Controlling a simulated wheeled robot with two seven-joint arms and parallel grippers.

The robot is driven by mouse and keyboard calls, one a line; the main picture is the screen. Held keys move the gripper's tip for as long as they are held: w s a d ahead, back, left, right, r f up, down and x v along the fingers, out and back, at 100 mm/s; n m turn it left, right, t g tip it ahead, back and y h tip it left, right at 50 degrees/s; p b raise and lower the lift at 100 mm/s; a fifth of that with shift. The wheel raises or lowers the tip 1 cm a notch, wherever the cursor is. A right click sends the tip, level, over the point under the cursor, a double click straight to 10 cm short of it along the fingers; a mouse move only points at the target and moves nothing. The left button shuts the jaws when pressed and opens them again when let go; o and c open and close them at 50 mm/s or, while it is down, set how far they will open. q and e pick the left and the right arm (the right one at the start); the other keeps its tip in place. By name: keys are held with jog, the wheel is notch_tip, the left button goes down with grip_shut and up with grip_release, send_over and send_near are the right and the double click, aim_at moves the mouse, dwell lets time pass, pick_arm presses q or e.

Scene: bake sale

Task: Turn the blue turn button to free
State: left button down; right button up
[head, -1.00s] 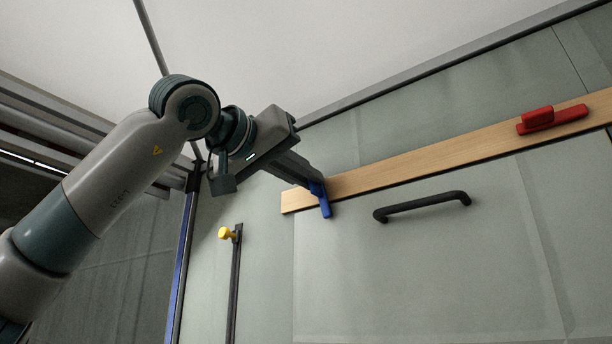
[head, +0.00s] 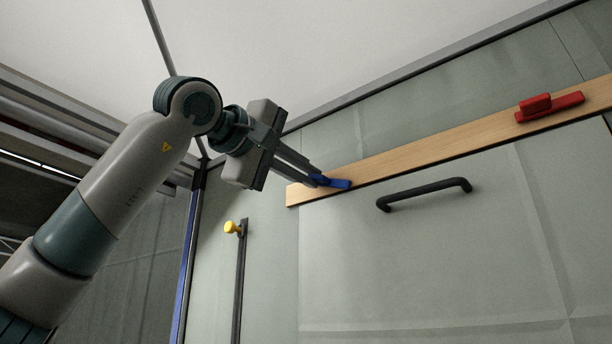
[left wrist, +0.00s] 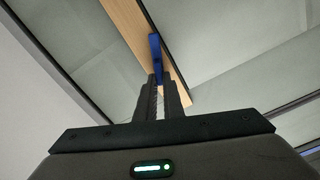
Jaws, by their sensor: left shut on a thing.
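The blue turn button (head: 338,184) is on the left end of the wooden strip (head: 420,150), above the pale green door panel (head: 420,260). The fingers hide part of the button. My right gripper is in neither view.
A black handle (head: 425,192) is on the door panel below the strip. A red turn button (head: 550,106) sits on the strip at the right. A yellow knob (head: 232,228) on a dark vertical bar is at the lower left.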

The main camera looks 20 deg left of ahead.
pick_arm(q)
jog(key=shift+f+n+b, duration=0.25)
jog(key=shift+n+b, duration=0.2)
jog(key=shift+n, duration=1.15)
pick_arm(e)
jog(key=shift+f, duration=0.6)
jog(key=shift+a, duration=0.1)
pick_arm(q)
jog(key=c, duration=1.9)
grip_release()
jog(key=shift+o, duration=0.2)
